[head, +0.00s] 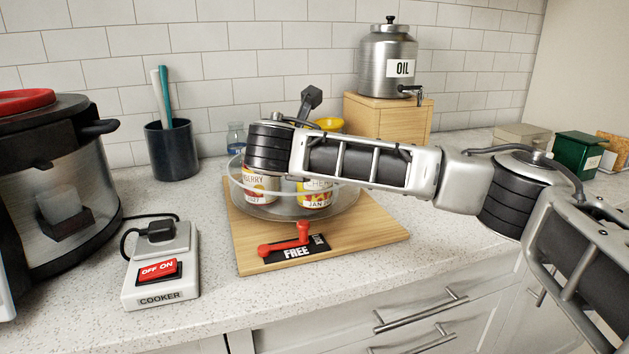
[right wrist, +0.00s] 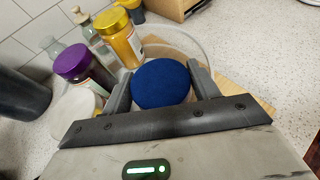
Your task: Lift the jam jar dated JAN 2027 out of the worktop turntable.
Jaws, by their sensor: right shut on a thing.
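The clear-walled turntable (head: 238,190) stands on a wooden board on the worktop. Two jars show through its front wall: a left jar (head: 260,186) with a label reading BERRY and 2027, and a right jar (head: 315,195) whose label shows JAN, its year unreadable. My right arm hides their tops. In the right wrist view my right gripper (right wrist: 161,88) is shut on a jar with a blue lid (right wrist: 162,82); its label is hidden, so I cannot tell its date. A purple-lidded jar (right wrist: 85,66), a yellow jar (right wrist: 120,40) and a white lid (right wrist: 76,106) are beside it. My left gripper is not in view.
A red lever (head: 286,241) marked FREE sits on the board (head: 375,238) in front. A cooker switch (head: 160,270), a dark pot (head: 172,150) and a large appliance (head: 65,190) stand left. An oil dispenser (head: 386,60) stands on a wooden box (head: 388,119) behind.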

